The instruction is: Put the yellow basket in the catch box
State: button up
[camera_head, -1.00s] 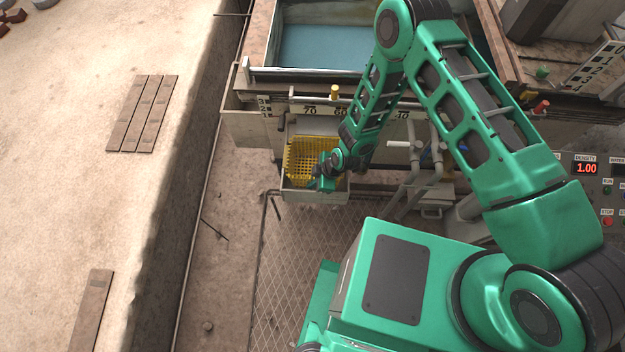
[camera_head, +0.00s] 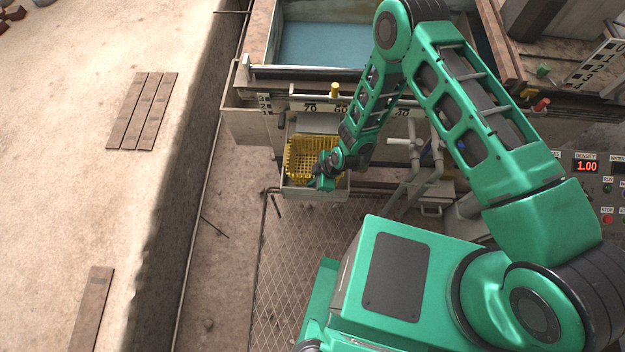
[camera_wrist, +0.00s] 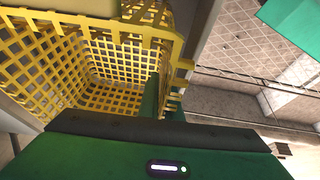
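The yellow basket (camera_head: 303,160), a lattice crate, is inside the grey catch box (camera_head: 316,195) below the machine's front edge. Its upper rim stands near or above the box's rim; whether it rests on the bottom is hidden. My gripper (camera_head: 322,180) is at the basket's right front side, over the box. In the wrist view the basket (camera_wrist: 100,98) fills the upper left. A green finger of my gripper (camera_wrist: 160,100) lies close against its lattice wall, near the middle of the palm. The fingers appear shut on that wall; the tips are partly hidden.
The machine's scale rail (camera_head: 310,106) and a water-filled tank (camera_head: 325,45) are behind the box. Pipes (camera_head: 410,165) stand to its right. A mesh floor plate (camera_head: 290,270) lies in front, and a pale ledge (camera_head: 90,200) runs along the left.

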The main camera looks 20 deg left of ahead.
jog(key=o, duration=0.4)
jog(key=shift+s, duration=0.1)
jog(key=shift+r, duration=0.1)
jog(key=v, duration=1)
jog(key=shift+w+d+r, duration=0.1)
jog(key=shift+w+r, duration=0.15)
jog(key=shift+r, duration=5)
